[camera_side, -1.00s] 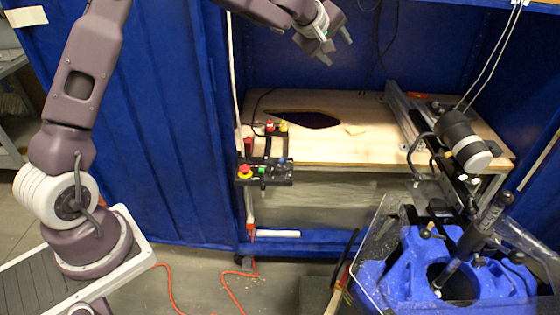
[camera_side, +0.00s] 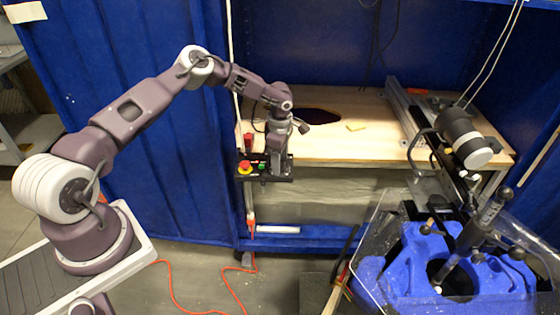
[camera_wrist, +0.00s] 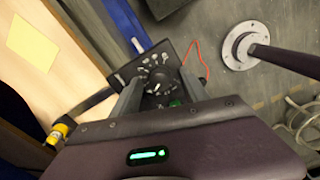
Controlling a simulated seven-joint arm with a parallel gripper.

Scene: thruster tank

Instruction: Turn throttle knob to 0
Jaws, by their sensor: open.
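The throttle knob (camera_wrist: 156,88) is a dark round knob on a small black control panel (camera_wrist: 152,56) with white markings. In the wrist view it lies between the two fingers of my gripper (camera_wrist: 159,84), which are apart on either side of it. I cannot tell whether they touch it, and the dial setting is too small to read. In the side view my gripper (camera_side: 278,171) points down over the right part of the control panel (camera_side: 250,178) and hides the knob.
A red emergency button (camera_side: 244,168) and a green button (camera_side: 262,166) sit left of my gripper. A yellow-topped button (camera_wrist: 57,133) is at the wrist view's lower left. The wooden bench top (camera_side: 350,140) lies behind. A blue fixture (camera_side: 420,260) stands at the right.

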